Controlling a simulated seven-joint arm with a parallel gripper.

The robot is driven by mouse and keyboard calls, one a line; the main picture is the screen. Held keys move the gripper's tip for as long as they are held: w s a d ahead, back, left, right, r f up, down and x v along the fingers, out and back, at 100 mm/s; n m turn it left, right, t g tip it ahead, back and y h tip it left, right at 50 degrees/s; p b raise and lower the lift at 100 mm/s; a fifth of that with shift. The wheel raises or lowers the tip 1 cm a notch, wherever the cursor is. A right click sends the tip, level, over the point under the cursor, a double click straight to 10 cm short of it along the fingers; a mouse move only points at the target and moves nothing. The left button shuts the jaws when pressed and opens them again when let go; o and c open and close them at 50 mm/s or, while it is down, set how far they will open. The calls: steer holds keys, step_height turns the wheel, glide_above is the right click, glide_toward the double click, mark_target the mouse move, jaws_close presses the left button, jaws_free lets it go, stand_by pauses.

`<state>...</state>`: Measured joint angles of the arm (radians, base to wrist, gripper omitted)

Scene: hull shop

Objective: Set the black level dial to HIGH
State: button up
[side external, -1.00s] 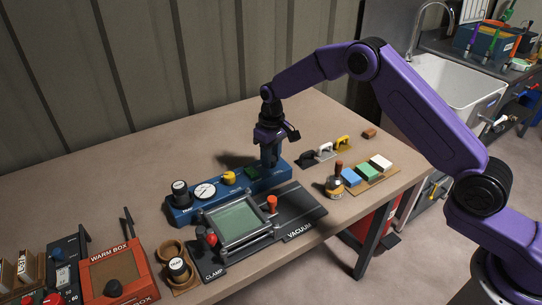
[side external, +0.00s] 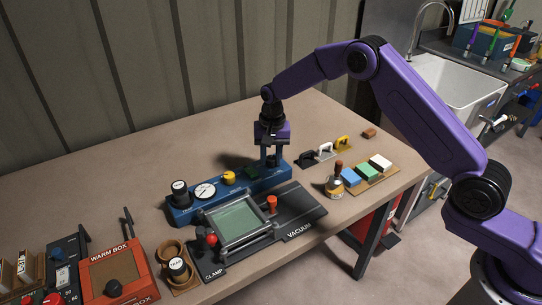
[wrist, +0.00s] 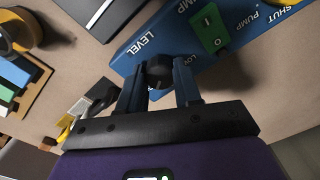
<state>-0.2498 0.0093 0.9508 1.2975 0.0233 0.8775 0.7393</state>
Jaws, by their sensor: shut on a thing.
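The black level dial (wrist: 158,70) sits at one end of the blue pump panel (wrist: 135,58), beside the white LEVEL lettering. My gripper (wrist: 159,88) is shut on the dial, with one finger on each side. Part of a label starting "LO" shows beside the dial; the rest is hidden by a finger. I see no HIGH lettering and cannot tell exactly where the dial points. In the side view my gripper (side external: 270,160) points straight down at the right end of the blue panel (side external: 240,190), and the fingers mostly hide the dial.
A green switch (wrist: 208,30) is close to the dial on the panel. A yellow knob (side external: 229,178) and a white gauge (side external: 205,191) stand farther left. The vacuum plate (side external: 300,211) is in front. Coloured blocks (side external: 367,174) lie to the right. The table behind the panel is clear.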

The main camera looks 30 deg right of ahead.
mark_target(273, 158)
steer(key=shift+m, duration=0.5)
steer(key=o, duration=1)
steer(key=shift+o, duration=0.2)
steer(key=shift+r, duration=0.15)
step_height(273, 158, up, 17)
steer(key=shift+d, duration=0.15)
steer(key=shift+s+r, duration=0.1)
steer(key=shift+s, duration=0.05)
